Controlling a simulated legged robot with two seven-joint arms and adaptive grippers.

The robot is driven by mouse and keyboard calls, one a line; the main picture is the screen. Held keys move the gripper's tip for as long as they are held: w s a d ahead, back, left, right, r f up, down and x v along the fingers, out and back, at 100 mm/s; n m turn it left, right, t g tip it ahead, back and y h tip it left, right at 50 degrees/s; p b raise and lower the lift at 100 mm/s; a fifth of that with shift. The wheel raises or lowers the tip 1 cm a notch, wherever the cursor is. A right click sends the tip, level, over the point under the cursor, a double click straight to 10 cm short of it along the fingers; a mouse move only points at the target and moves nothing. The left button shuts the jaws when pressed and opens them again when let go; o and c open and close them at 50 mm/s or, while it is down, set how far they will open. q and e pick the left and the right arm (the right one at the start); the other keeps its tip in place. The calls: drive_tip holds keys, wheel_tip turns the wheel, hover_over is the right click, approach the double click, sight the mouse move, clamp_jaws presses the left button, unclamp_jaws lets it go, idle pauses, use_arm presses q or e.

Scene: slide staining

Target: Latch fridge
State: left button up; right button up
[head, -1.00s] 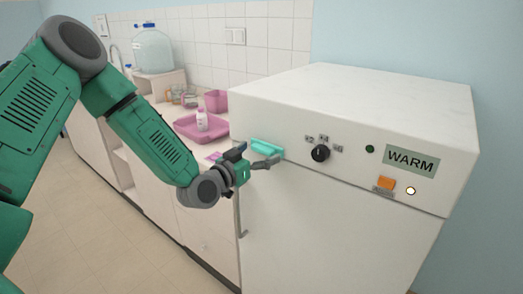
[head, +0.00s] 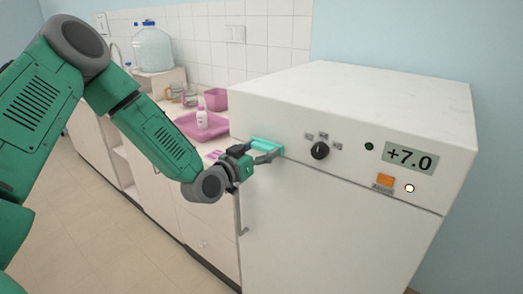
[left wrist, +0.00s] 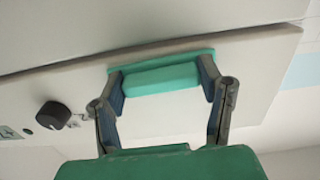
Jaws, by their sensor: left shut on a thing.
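The white fridge (head: 340,215) stands at the right in the head view, with its door looking flush under the top panel. My left gripper (head: 262,152) is shut on this handle. In the left wrist view its two fingers (left wrist: 162,76) press on the handle's two ends. The fridge display (head: 409,159) reads +7.0. My right gripper is not in view.
The top panel carries a black knob (head: 320,150), an orange switch (head: 385,180) and a small lit lamp (head: 409,188). Left of the fridge, a counter holds a pink tray (head: 185,130) with a white bottle (head: 201,119), and a pink container (head: 216,99). The floor (head: 100,235) in front is clear.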

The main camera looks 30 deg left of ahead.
use_arm(q)
drive_tip(key=shift+w+a+n, duration=0.1)
drive_tip(key=shift+n, duration=0.2)
drive_tip(key=n+b, duration=0.2)
drive_tip(key=n, duration=0.2)
drive_tip(key=n+b, duration=0.2)
drive_tip(key=n, duration=0.2)
drive_tip(key=shift+r, duration=0.1)
drive_tip(key=n+b, duration=0.3)
drive_tip(key=n, duration=0.2)
drive_tip(key=shift+r+n+b, duration=0.1)
drive_tip(key=shift+n+b, duration=1.45)
drive_tip(key=shift+n, duration=0.45)
